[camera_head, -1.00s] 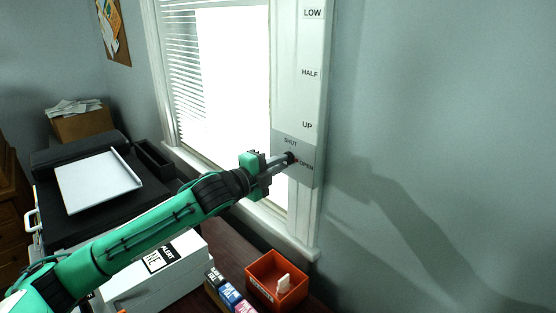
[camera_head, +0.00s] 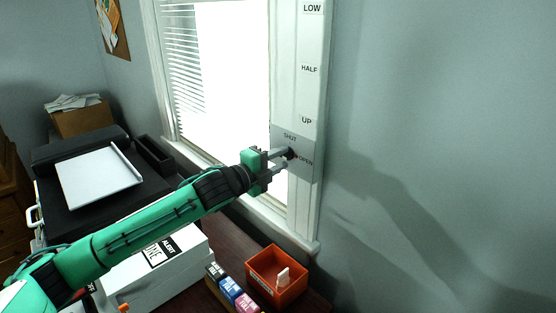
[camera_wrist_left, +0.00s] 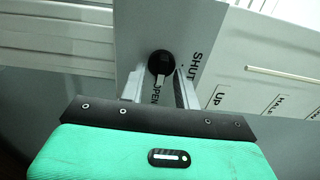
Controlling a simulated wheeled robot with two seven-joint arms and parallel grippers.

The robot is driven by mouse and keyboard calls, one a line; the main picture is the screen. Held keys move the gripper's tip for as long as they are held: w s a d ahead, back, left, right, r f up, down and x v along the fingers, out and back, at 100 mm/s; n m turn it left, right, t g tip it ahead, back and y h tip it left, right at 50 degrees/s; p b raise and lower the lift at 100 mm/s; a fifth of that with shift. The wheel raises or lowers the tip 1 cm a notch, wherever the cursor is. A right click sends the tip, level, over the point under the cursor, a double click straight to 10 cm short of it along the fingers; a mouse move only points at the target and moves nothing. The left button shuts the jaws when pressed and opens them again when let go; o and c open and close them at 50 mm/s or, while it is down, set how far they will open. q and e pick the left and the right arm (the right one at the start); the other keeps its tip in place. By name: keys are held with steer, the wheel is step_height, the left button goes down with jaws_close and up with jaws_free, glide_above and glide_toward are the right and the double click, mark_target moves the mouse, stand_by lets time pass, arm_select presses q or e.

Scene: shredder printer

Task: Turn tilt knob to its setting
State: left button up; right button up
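The tilt knob (camera_head: 291,153) is a small black round knob on a grey plate (camera_head: 305,172) on the window frame, with SHUT above it and OPEN at its lower right. In the left wrist view the black knob (camera_wrist_left: 160,63) has a pale pointer directed towards the OPEN label. My left gripper (camera_head: 283,158) is at the knob with its two fingers spread. In the wrist view the gripper (camera_wrist_left: 160,78) has one finger on each side of the knob's line, with visible gaps to it. My right gripper is not in view.
LOW, HALF and UP labels run up the window frame (camera_head: 310,100) above the plate. White blinds (camera_head: 182,70) hang at the left of the window. Below are an orange bin (camera_head: 262,285), small coloured boxes (camera_head: 230,290) and a white box (camera_head: 185,262). The right wall is bare.

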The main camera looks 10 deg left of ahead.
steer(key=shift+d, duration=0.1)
